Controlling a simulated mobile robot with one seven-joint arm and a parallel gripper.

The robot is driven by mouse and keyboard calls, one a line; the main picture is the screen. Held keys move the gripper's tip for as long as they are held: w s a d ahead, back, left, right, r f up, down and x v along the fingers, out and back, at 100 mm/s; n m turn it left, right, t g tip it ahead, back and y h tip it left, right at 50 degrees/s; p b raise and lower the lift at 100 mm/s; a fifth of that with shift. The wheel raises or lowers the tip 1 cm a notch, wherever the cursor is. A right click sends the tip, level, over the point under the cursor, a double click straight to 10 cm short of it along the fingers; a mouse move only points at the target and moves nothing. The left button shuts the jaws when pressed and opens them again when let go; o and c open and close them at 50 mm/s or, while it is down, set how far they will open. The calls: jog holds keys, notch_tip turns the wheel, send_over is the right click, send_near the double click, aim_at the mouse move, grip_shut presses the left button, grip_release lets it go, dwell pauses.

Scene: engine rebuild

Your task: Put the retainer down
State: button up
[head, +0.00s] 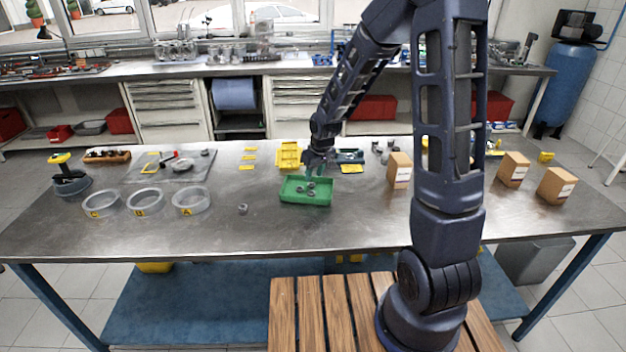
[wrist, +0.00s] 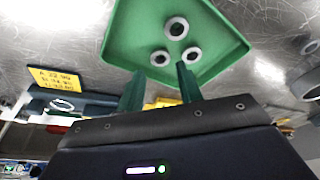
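The green tray (head: 291,199) sits near the middle of the steel table and also fills the top of the wrist view (wrist: 122,40). Three small grey ring-shaped parts, which look like retainers, lie in it; the nearest (wrist: 160,58) is just beyond my fingertips, the others (wrist: 176,28) (wrist: 191,55) farther off. My gripper (wrist: 161,69) is over the tray's edge. Its two green fingers are spread apart with nothing visibly held between them. In the head view my gripper (head: 313,173) is small and points down at the tray's back side.
A yellow tray (head: 289,155) and a yellow label card (head: 352,169) are behind the green tray. A cardboard box (head: 399,171) stands to its right. Round grey bins (head: 146,204) are at left. A small grey part (head: 243,209) lies on the table, with bare steel around it.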

jog(key=s+d+r+m, duration=0.1)
jog(key=s+d+r, duration=0.35)
jog(key=r, duration=0.25)
jog(key=s+d+r+m+t+h, duration=0.1)
jog(key=s+d+r, duration=0.2)
jog(key=d+r, duration=0.25)
jog(key=s+d+r+m, duration=0.1)
jog(key=s+d+r, duration=0.3)
jog(key=r, duration=0.3)
jog(key=s+d+r+m, duration=0.1)
jog(key=s+d+r, duration=0.1)
jog(key=s, duration=0.4)
jog(key=s+d+r+m+t, duration=0.1)
jog(key=s+d+r+m, duration=0.1)
jog(key=s+d, duration=0.3)
jog(key=shift+s+d+r+m+h, duration=0.2)
jog(key=shift+s+r+m+h, duration=0.15)
jog(key=shift+s, duration=0.9)
dwell(0.4)
